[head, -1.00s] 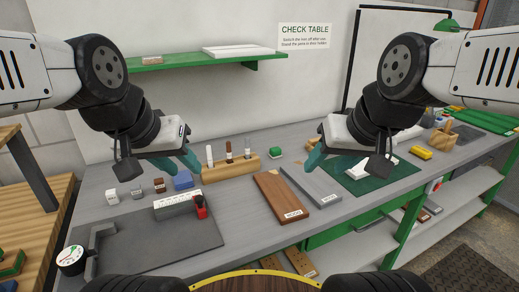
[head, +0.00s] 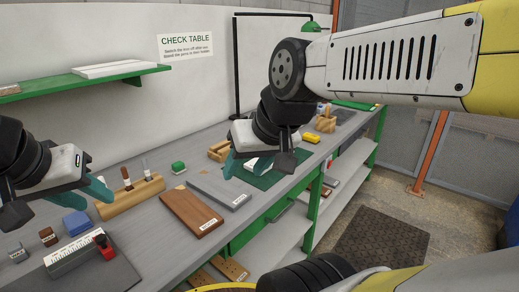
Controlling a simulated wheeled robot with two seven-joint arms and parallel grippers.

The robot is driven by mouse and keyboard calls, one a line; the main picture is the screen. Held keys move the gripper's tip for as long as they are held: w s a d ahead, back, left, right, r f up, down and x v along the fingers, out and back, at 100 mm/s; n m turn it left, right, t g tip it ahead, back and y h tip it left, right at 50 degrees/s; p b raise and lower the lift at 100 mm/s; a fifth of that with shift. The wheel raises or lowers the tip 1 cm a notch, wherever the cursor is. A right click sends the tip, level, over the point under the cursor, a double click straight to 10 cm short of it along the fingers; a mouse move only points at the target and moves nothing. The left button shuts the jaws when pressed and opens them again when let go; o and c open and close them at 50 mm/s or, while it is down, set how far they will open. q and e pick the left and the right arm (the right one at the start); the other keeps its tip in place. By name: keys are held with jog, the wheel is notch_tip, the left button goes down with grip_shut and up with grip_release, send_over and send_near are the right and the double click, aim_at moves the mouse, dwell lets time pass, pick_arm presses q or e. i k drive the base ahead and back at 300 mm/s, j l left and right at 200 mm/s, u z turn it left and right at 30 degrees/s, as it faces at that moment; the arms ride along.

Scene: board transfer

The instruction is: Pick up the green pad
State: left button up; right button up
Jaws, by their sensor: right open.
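A small green block (head: 178,167), which may be the green pad, lies on the grey table behind the brown board, with nothing on it. A flat dark green mat (head: 266,179) lies further right, partly hidden by my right gripper. My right gripper (head: 238,163) is open and empty, in front of the mat's left part and right of the green block. My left gripper (head: 98,189) is at the left, in front of the wooden holder's left end; its fingers overlap and I cannot tell how far apart they are.
A wooden holder (head: 135,196) with upright tubes stands left of the green block. A brown board (head: 191,213) and a grey board (head: 219,188) lie in front. A green shelf (head: 100,80) hangs above.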

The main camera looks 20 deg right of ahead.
aim_at(178, 167)
jog(key=i+l+z, duration=0.1)
jog(key=l, duration=0.25)
jog(key=i+l, duration=0.25)
jog(key=i+l+z, duration=0.15)
jog(key=l, duration=0.35)
